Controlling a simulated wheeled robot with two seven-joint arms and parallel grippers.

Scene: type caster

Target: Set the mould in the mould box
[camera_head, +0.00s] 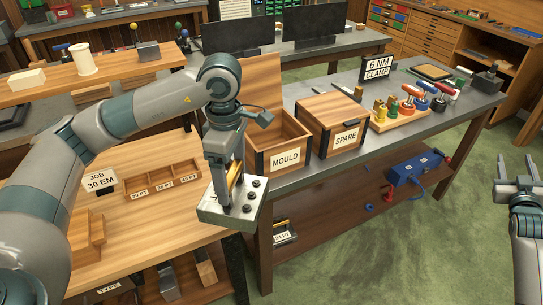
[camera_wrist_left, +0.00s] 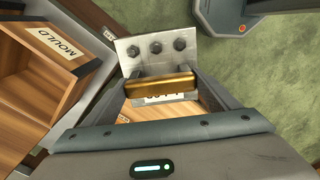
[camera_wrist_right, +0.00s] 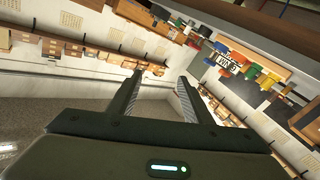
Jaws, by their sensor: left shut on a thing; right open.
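The mould (camera_head: 231,212) is a pale metal block with dark bolts and a brass-coloured bar (camera_wrist_left: 160,88). My left gripper (camera_head: 230,200) is shut on it and holds it in front of the bench edge, left of and below the mould box. The plate with its bolts also shows in the left wrist view (camera_wrist_left: 157,47). The mould box (camera_head: 283,149) is an open wooden box labelled MOULD, its lid (camera_head: 263,82) raised at the back. Its label also shows at the upper left of the left wrist view (camera_wrist_left: 62,52). My right gripper (camera_head: 516,184) is open and empty at the far right.
The closed SPARE box (camera_head: 333,112) stands right of the mould box. A rack of coloured-handled tools (camera_head: 400,115) and a 6 NM CLAMP sign (camera_head: 377,67) stand further right. A wooden table with a divided tray (camera_head: 160,178) is at left. Green floor (camera_head: 420,235) is clear at right.

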